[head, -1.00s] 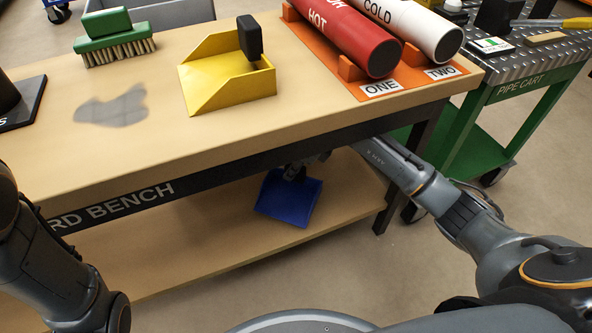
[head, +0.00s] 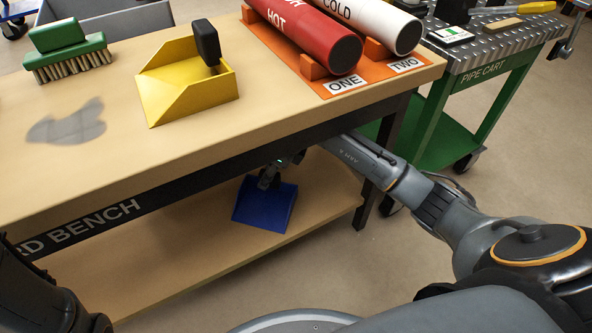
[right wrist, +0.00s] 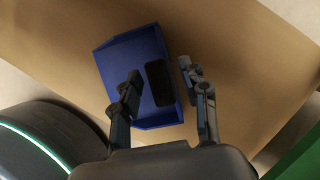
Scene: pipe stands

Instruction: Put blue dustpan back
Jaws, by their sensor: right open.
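The blue dustpan (head: 262,212) rests on the lower shelf (head: 160,250) of the bench, partly under the bench top. In the right wrist view the dustpan (right wrist: 118,62) shows its open tray and dark handle (right wrist: 159,82). My right gripper (right wrist: 160,70) is open above the dustpan, with one finger on each side of the handle; I cannot tell whether they touch it. In the head view this gripper (head: 268,179) shows just below the bench edge, over the dustpan. My left arm shows at the lower left, but its gripper is out of view.
On the bench top stand a yellow dustpan (head: 185,90), a green brush (head: 68,55), and red (head: 310,38) and white (head: 375,22) pipes on an orange stand. A grey smudge (head: 68,125) marks the top. A green pipe cart (head: 480,75) stands right of the bench.

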